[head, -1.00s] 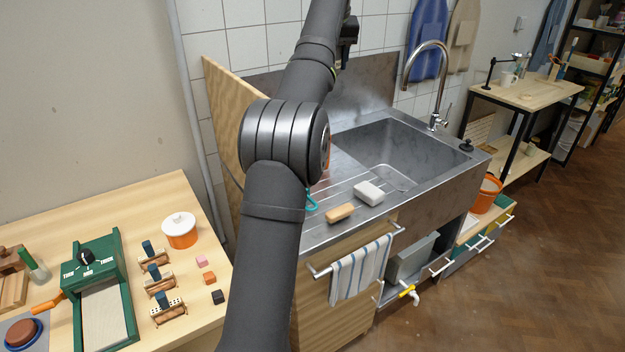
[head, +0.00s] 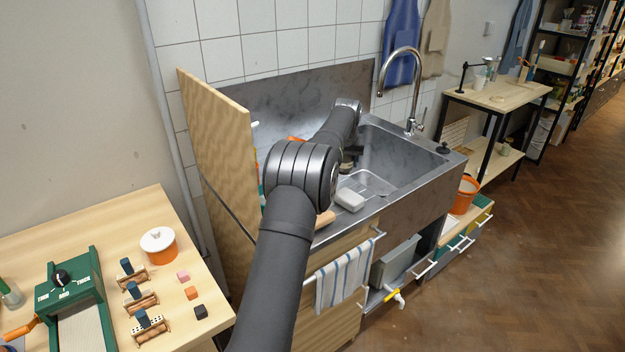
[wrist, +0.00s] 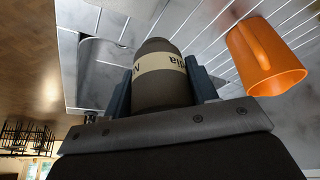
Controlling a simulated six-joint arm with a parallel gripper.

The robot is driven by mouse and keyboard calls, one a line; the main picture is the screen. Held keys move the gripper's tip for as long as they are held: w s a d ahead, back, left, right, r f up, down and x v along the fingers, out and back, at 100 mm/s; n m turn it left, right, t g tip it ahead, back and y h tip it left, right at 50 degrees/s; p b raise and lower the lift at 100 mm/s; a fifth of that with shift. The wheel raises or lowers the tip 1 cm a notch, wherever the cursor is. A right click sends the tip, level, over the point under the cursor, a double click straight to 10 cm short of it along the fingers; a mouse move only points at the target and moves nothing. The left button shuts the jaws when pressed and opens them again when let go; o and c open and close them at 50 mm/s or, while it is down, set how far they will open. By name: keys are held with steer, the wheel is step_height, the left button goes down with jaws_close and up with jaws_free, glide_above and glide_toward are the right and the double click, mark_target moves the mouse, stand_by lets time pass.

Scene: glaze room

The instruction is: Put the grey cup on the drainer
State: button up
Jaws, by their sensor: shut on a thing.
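The grey cup (wrist: 158,92), dark with a cream lettered band, sits between the fingers of my gripper (wrist: 160,80) in the wrist view. My gripper is shut on it. The drainer (wrist: 212,40), a steel surface with pale lines, lies beyond the cup in that view. Whether the cup touches it I cannot tell. In the head view my arm hides most of the drainer, and I cannot make out the cup clearly.
An orange cup (wrist: 262,58) stands on the drainer beside the held cup. The sink basin (head: 395,155) is to the right, and a wooden panel (head: 215,150) stands on the left.

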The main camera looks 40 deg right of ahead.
steer(key=w+f, duration=0.1)
steer(key=w, duration=0.1)
steer(key=w+a+f, duration=0.1)
steer(key=w+f, duration=0.1)
steer(key=w, duration=0.1)
steer(key=w+a+f, duration=0.1)
steer(key=w+f, duration=0.1)
steer(key=w, duration=0.1)
steer(key=shift+f, duration=2)
steer(key=shift+f, duration=0.1)
steer(key=o, duration=0.8)
steer(key=shift+c, duration=0.2)
steer(key=v, duration=1.2)
steer(key=shift+w+d, duration=0.1)
steer(key=shift+d, duration=0.05)
